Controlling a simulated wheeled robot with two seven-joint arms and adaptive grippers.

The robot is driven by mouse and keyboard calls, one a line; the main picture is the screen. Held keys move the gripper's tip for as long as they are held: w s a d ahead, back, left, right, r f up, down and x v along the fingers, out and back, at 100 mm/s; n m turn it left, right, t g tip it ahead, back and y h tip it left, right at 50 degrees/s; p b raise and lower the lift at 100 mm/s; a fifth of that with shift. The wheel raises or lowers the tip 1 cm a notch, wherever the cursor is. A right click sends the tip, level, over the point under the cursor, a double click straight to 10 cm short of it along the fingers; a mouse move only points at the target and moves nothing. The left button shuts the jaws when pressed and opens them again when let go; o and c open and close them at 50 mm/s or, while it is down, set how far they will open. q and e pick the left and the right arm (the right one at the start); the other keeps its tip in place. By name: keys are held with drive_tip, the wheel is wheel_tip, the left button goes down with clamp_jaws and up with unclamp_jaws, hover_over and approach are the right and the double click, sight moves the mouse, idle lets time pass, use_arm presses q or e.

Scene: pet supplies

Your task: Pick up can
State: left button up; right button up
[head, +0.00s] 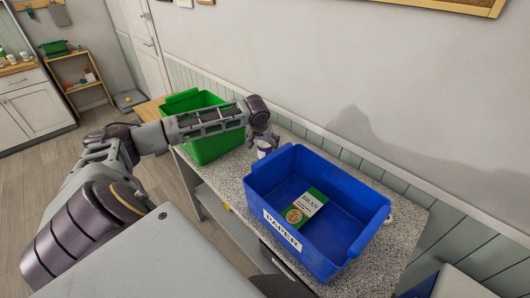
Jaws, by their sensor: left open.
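A small white and purple item (264,153), which looks like the can, stands on the speckled counter between the green bin and the blue bin. My left gripper (263,142) points down right at its top, with the jaws open. The gripper hides the upper part of the item, and I cannot tell whether the fingers touch it. My right gripper is not in view.
The blue bin (262,193) labelled PAPER stands close on the right, with a green and white BRAN box (308,206) inside. The green bin (205,150) stands on the left under my forearm. The speckled counter (228,176) has little free room, with a wall behind.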

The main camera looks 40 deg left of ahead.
use_arm(q)
drive_tip(key=shift+w+p+x, duration=0.2)
drive_tip(key=shift+p+x, duration=0.2)
drive_tip(key=shift+x, duration=2.2)
drive_tip(key=shift+d, duration=0.1)
drive_tip(key=shift+r, duration=0.1)
drive_tip(key=c, duration=1.1)
